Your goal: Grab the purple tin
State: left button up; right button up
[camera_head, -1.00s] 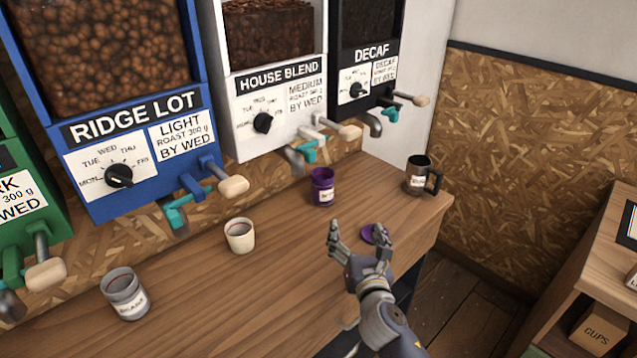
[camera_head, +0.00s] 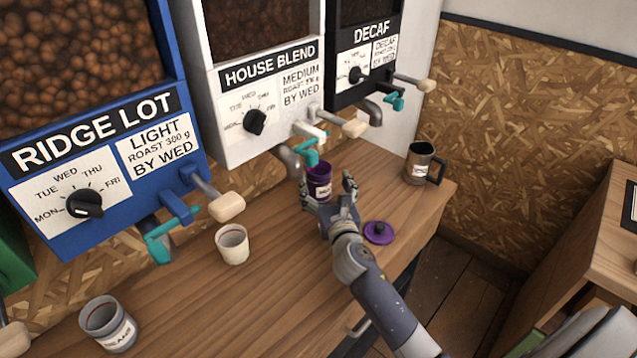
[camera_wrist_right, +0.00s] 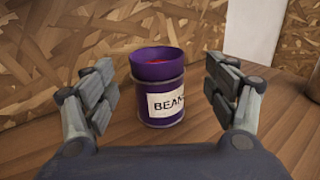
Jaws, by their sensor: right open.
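The purple tin (camera_head: 319,184) stands upright and open-topped on the wooden counter, below the house blend dispenser. In the right wrist view the tin (camera_wrist_right: 157,88) shows a white label reading "BEAN" and something red inside. My right gripper (camera_head: 328,187) is open, with the tin just ahead of its fingertips. In the right wrist view the two fingers (camera_wrist_right: 161,85) stand apart to the left and right of the tin, with gaps on both sides. A purple lid (camera_head: 379,232) lies on the counter right of my right gripper. My left gripper is not in view.
A cream cup (camera_head: 232,246) and a grey labelled tin (camera_head: 108,326) stand left on the counter (camera_head: 200,305). A dark mug (camera_head: 421,165) stands at the right end. Dispensers with levers and spouts hang above the back of the counter, close over the purple tin.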

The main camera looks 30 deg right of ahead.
jog(key=x, duration=0.2)
jog(key=f+x, duration=0.1)
jog(key=x, duration=0.1)
jog(key=shift+w+a, duration=0.1)
jog(key=shift+w, duration=0.3)
jog(key=shift+w+f, duration=0.1)
jog(key=shift+w, duration=0.2)
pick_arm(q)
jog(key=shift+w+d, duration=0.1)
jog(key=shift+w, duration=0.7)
pick_arm(e)
jog(key=c, duration=1.2)
